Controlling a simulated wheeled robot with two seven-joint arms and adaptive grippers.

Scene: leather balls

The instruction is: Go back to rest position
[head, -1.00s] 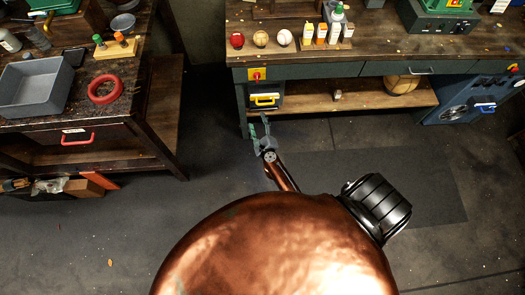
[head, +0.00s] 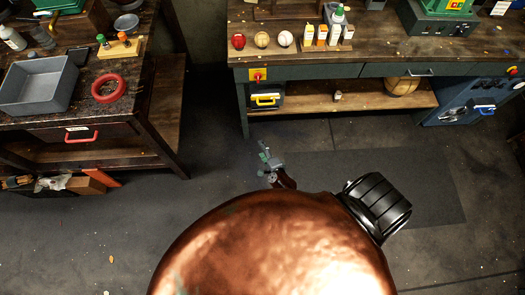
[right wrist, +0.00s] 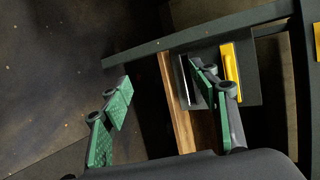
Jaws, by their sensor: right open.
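My right gripper (head: 266,158) is over the dark floor in front of the back workbench, close to my copper body. In the right wrist view its two green-padded fingers (right wrist: 163,115) stand apart with nothing between them. The leather balls, a red one (head: 238,41), a tan one (head: 262,40) and a white one (head: 285,38), sit in a row on the back workbench (head: 400,50), well away from the gripper. My left gripper does not show.
A side workbench (head: 140,70) at the left holds a grey bin (head: 38,85) and a red ring (head: 108,88). Bottles (head: 335,22) stand beside the balls. A yellow handle (head: 265,100) is under the back bench. The floor around my gripper is clear.

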